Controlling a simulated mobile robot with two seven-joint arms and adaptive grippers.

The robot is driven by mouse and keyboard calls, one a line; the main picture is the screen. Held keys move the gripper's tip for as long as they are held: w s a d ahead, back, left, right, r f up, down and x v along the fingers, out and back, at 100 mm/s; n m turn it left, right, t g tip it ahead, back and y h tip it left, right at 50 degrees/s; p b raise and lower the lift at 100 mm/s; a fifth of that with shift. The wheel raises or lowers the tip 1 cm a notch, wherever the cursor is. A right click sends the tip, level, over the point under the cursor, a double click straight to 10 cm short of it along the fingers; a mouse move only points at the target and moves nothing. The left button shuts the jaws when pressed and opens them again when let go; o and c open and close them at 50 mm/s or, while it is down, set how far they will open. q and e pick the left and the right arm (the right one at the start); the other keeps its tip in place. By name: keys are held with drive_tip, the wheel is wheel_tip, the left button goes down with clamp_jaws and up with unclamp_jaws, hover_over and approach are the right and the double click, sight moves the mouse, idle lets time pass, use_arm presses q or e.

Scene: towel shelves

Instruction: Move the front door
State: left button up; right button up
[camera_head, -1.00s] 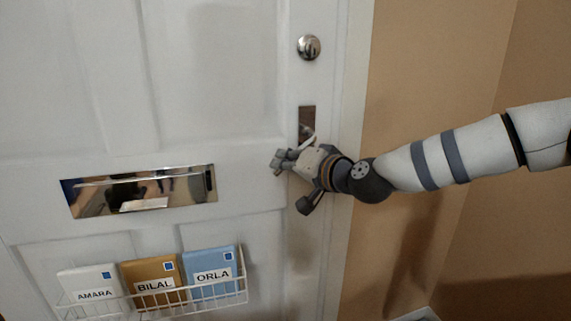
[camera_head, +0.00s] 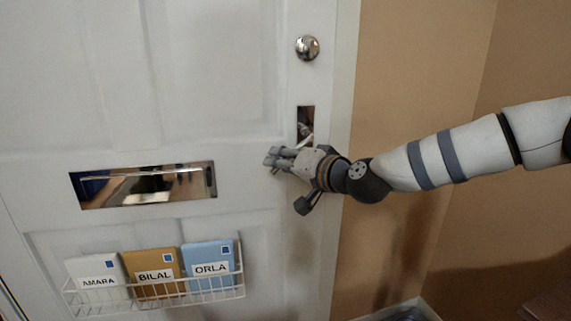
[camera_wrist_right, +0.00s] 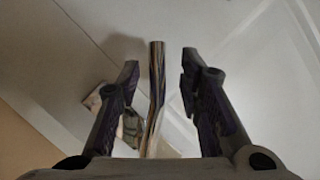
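The front door (camera_head: 215,110) is white and panelled and fills most of the head view. Its metal lever handle (camera_head: 305,132) sits on a dark plate near the right edge, below a round chrome knob (camera_head: 307,48). My right gripper (camera_head: 272,160) is at the handle and partly hides it. In the right wrist view, the fingers of my right gripper (camera_wrist_right: 159,78) are apart, with the shiny handle bar (camera_wrist_right: 155,90) between them and visible gaps on both sides. I cannot tell whether the door is ajar. My left gripper is not in view.
A chrome letter slot (camera_head: 145,185) is in the door. Below it, a white wire rack (camera_head: 160,298) holds envelopes labelled Amara (camera_head: 97,270), Bilal (camera_head: 152,270) and Orla (camera_head: 208,262). A tan wall (camera_head: 415,80) stands right of the door, behind my right arm.

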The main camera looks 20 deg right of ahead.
drive_tip(key=v, duration=1.2)
drive_tip(key=s+a+f+n+g+h, duration=0.1)
drive_tip(key=s+f+g, duration=0.2)
drive_tip(key=s+f, duration=0.5)
drive_tip(key=s+a+f+g, duration=0.1)
drive_tip(key=s+f+g, duration=0.25)
drive_tip(key=f, duration=0.75)
drive_tip(key=s+a+f+n+g+h, duration=0.1)
drive_tip(key=s+f+g, duration=0.2)
drive_tip(key=s+f, duration=0.5)
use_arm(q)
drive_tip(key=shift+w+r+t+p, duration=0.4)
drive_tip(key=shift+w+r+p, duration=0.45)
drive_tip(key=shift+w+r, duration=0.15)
use_arm(e)
drive_tip(key=s+d+f+n+g+h, duration=0.1)
drive_tip(key=s+f, duration=0.4)
drive_tip(key=s, duration=0.8)
drive_tip(key=s+d+f+n+g+h, duration=0.1)
drive_tip(key=s+f+g, duration=0.5)
drive_tip(key=s, duration=0.8)
drive_tip(key=shift+d+h, duration=0.6)
drive_tip(key=shift+d, duration=0.6)
